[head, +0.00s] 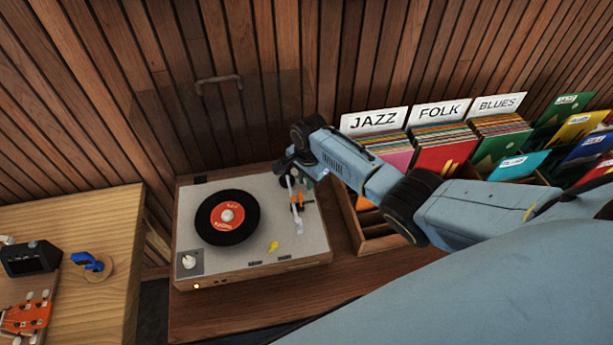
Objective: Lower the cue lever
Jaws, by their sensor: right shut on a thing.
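The turntable (250,262) stands on a wooden cabinet, with a black record with a red label (228,217) on its platter. The pale tonearm (296,217) lies along the right side of the deck, its front end clear of the record. My right gripper (291,174) comes in from the right and reaches down at the deck's back right corner, by the tonearm base. It is shut on a small part there, apparently the cue lever, which the fingers mostly hide. An orange piece (297,200) shows just below the fingers. My left gripper is out of view.
The see-through lid (240,120) stands raised behind the deck. A record bin (352,225) with JAZZ, FOLK and BLUES dividers stands close on the right, under my right arm. A lighter wooden table (110,215) at left holds a small dark device (32,258).

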